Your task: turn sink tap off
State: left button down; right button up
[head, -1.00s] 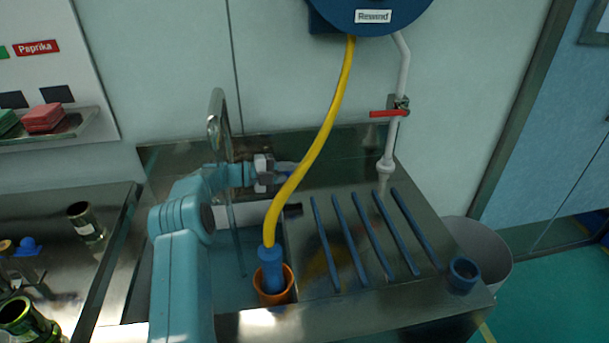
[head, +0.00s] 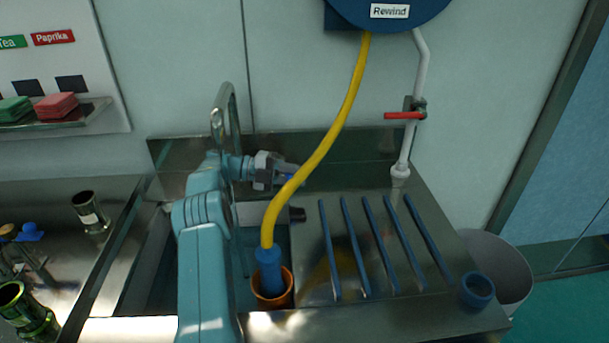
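The sink tap (head: 231,103) is a curved metal spout at the back left of the steel sink (head: 350,308). A thin pale streak below it looks like running water, partly hidden by my arm. My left gripper (head: 284,172) is at the back of the basin, just right of the spout and pointing right. The yellow hose crosses in front of its tips, and a small blue piece shows beside them. I cannot tell whether the fingers are open, or whether they touch a tap handle. My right gripper is not in view.
The yellow hose (head: 330,137) hangs from a blue reel (head: 388,10) into an orange cup (head: 271,297). A white pipe (head: 409,140) with a red lever (head: 403,115) stands right. A bin (head: 500,268) stands right.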

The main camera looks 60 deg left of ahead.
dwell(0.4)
pick_arm(q)
jog(key=c, duration=1.1)
grip_release()
jog(key=shift+s, duration=0.1)
jog(key=shift+o, duration=0.2)
jog(key=shift+s, duration=0.1)
